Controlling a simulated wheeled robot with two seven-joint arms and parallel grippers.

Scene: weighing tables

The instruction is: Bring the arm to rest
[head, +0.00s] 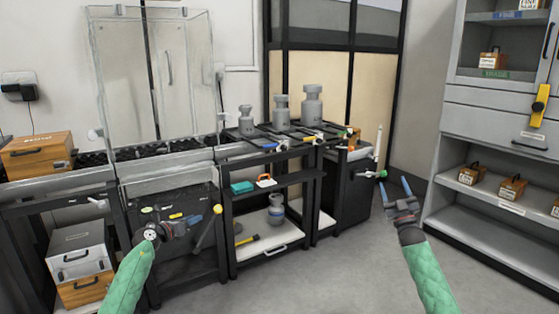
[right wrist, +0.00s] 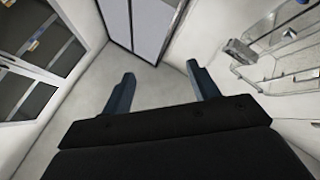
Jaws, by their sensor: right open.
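My right gripper (head: 394,186) is raised over the grey floor, between the dark bench and the grey cabinet at right. Its two blue-grey fingers stand apart with nothing between them. In the right wrist view the fingers (right wrist: 160,82) are also spread and empty, pointing at blank walls and a door. My left gripper (head: 190,223) is low in front of the dark shelf under the glass enclosure. Its fingers blend with the dark background, so I cannot tell whether they are apart or hold anything.
A black bench (head: 285,150) carries several grey weights. A glass enclosure (head: 155,75) stands at left beside a wooden box (head: 38,153). A grey cabinet (head: 490,114) with shelves of small wooden boxes stands at right. The floor (head: 350,270) between the arms is clear.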

